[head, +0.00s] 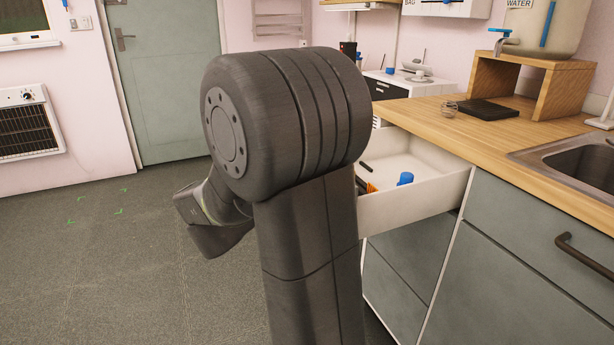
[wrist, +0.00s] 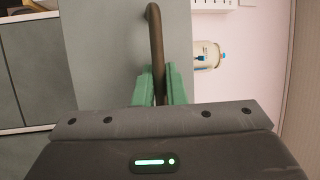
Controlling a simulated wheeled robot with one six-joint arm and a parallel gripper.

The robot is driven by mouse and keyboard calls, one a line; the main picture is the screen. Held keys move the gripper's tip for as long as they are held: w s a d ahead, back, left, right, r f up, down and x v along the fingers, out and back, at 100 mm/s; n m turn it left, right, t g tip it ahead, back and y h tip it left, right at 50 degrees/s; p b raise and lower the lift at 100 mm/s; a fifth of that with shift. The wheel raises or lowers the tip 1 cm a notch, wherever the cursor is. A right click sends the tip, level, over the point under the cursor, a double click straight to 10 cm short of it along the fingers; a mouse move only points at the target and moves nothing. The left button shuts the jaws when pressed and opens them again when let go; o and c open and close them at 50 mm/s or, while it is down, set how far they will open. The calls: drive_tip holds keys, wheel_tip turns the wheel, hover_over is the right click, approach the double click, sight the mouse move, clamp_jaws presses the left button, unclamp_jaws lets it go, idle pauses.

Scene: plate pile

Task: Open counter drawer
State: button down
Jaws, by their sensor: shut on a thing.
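The counter drawer (head: 415,205) is pulled out from under the wooden counter, and its white inside shows in the head view. A blue-capped thing (head: 405,179) and a few small dark and orange items lie in it. In the wrist view the grey-green drawer front (wrist: 100,45) is close, with a dark bar handle (wrist: 154,40) on it. My gripper (wrist: 158,88) has its green fingers on both sides of the handle and is shut on it. In the head view my arm hides the gripper, the handle and the drawer's front.
Closed grey cabinet fronts lie below. The floor (head: 120,260) at left is clear up to the door (head: 165,80).

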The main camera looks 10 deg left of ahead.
drive_tip(key=shift+a, duration=0.1)
drive_tip(key=c, duration=1.8)
unclamp_jaws()
drive_tip(key=shift+s, duration=0.1)
drive_tip(key=p+v, duration=0.2)
drive_tip(key=v, duration=1.1)
drive_tip(key=shift+s+a+f, duration=0.1)
drive_tip(key=shift+s+a, duration=0.1)
drive_tip(key=shift+s, duration=0.15)
drive_tip(key=shift+w, duration=0.1)
drive_tip(key=shift+b+x, duration=0.95)
drive_tip(key=shift+x, duration=6)
drive_tip(key=shift+a, duration=0.1)
